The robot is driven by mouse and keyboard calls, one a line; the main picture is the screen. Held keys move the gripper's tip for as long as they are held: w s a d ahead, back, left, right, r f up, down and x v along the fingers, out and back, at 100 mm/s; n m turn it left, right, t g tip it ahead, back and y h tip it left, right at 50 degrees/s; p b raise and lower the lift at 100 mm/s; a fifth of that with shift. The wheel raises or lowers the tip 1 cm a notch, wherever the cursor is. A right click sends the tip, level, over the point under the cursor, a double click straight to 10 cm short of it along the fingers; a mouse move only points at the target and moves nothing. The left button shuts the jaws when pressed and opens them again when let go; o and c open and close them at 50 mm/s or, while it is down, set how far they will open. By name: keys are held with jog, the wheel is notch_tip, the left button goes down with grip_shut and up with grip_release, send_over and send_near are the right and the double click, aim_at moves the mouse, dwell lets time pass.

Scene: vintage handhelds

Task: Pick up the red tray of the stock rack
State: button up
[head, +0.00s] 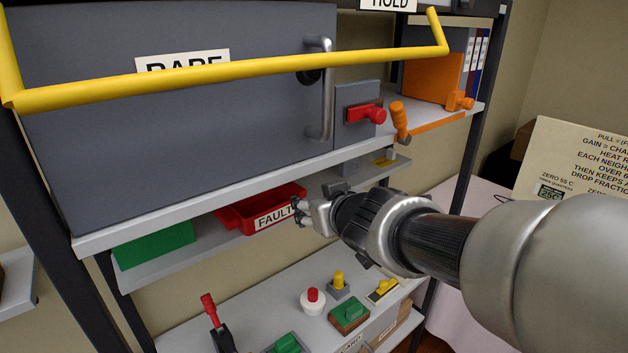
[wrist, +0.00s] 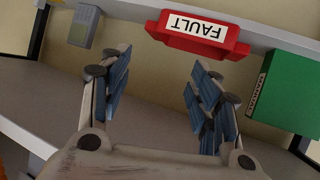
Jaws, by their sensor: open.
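The red tray (head: 232,216) with a white "FAULT" label sits on a narrow grey shelf of the rack, under the large dark grey cabinet, in the head view. In the wrist view the red tray (wrist: 190,44) is at the top centre, its label upside down. My gripper (head: 302,208) is at the right end of the tray in the head view. In the wrist view my gripper (wrist: 160,75) has its two fingers spread wide, with nothing between them. The tray lies beyond the fingertips there. I cannot tell from the head view whether a finger touches the tray.
A green box (head: 154,245) stands left of the tray on the same shelf. A grey device (wrist: 84,25) is on its other side. The dark grey cabinet (head: 180,120) sits close above. A lower shelf holds a red-handled lever (head: 209,306) and several coloured switches.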

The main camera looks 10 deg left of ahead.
jog(key=s+a+f+n+g+y, duration=0.1)
jog(key=a+y, duration=0.1)
jog(key=a, duration=0.4)
jog(key=a+f+n+g+y, duration=0.1)
jog(key=a+n+y, duration=0.1)
jog(key=a, duration=0.5)
jog(key=shift+s+a+f+g+y, duration=0.2)
jog(key=shift+s+f+g+y, duration=0.1)
jog(key=shift+s+g, duration=0.1)
jog(key=b+x, duration=0.3)
jog(key=x, duration=1.4)
jog(key=shift+w+f, duration=0.15)
jog(key=shift+w, duration=0.05)
jog(key=shift+c, duration=0.2)
jog(key=c, duration=1.2)
jog(key=shift+s+d, duration=0.1)
